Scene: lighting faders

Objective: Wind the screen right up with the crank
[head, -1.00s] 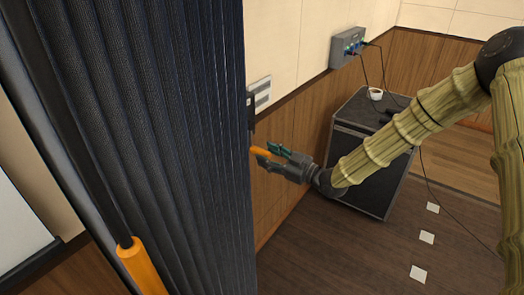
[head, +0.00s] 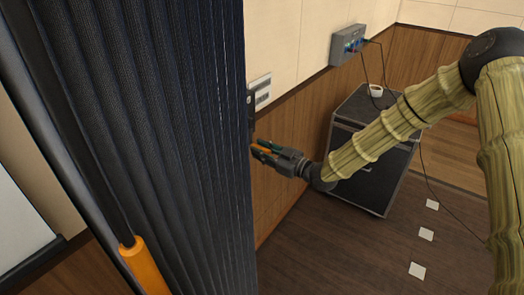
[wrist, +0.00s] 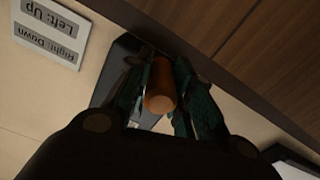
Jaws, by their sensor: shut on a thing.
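My gripper (head: 257,150) is shut on the orange crank handle (wrist: 159,88). In the wrist view the handle sits between the green finger pads, its rounded end facing the camera. In the head view my gripper is beside the curtain's right edge, in front of the wood panelling. The dark crank mount (head: 251,108) shows only partly past the curtain. A pale sheet with a dark lower bar, apparently the screen (head: 18,215), shows in part at the far left. The rest of it is hidden.
A dark pleated curtain (head: 175,130) fills the left middle, with an orange-gripped rod (head: 143,268) in front. A sign (wrist: 50,30) reads "Left: Up" and "Right: Down". A black case (head: 372,165) with a white cup (head: 376,90) stands beyond my arm. A grey box (head: 347,45) hangs on the wall.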

